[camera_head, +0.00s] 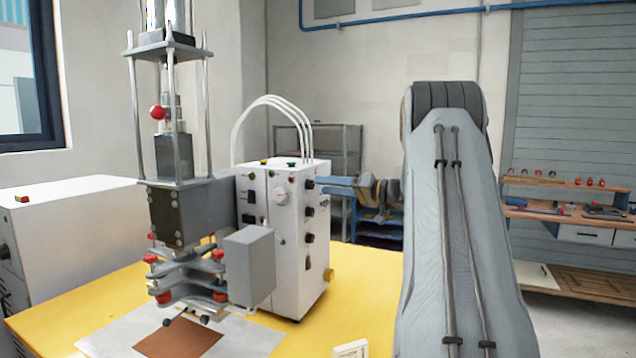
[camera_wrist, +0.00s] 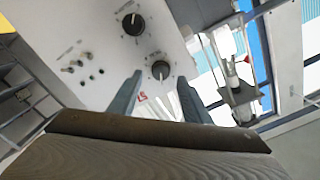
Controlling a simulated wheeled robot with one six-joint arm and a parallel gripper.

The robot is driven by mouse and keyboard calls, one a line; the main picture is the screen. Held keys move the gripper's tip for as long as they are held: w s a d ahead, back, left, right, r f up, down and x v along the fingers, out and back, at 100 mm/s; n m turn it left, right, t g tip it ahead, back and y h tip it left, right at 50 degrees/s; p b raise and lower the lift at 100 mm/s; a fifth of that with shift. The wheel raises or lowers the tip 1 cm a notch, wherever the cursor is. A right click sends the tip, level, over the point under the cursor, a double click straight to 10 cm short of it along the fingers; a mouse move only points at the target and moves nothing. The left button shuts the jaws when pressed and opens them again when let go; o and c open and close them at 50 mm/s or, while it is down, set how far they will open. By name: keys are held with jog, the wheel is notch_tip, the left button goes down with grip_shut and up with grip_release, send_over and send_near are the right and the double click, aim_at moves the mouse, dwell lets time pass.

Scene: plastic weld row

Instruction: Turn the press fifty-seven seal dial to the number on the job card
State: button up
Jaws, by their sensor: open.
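The wrist view shows two black dials on the white panel, an upper one (camera_wrist: 133,24) and a lower one (camera_wrist: 160,70). Their labels are too small to read, so I cannot tell which is the seal dial. My gripper (camera_wrist: 162,82) is open, its fingertips on either side of the lower dial in the picture; contact cannot be told. In the head view, my gripper (camera_head: 327,185) is beside the box's knobs. No readable job card shows.
The press (camera_head: 180,215) with its red knobs stands left of the box. A small cream object (camera_head: 350,348) lies at the yellow table's (camera_head: 372,285) front edge. White hoses (camera_head: 270,100) arch above the box. A workbench (camera_head: 570,212) stands far right.

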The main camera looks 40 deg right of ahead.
aim_at(313, 185)
jog(key=shift+p+x, duration=0.45)
jog(key=shift+x, duration=1.3)
jog(key=shift+a, duration=0.1)
jog(key=c, duration=1)
jog(key=shift+c, duration=0.2)
jog(key=shift+m+b, duration=0.3)
jog(key=shift+b, duration=0.05)
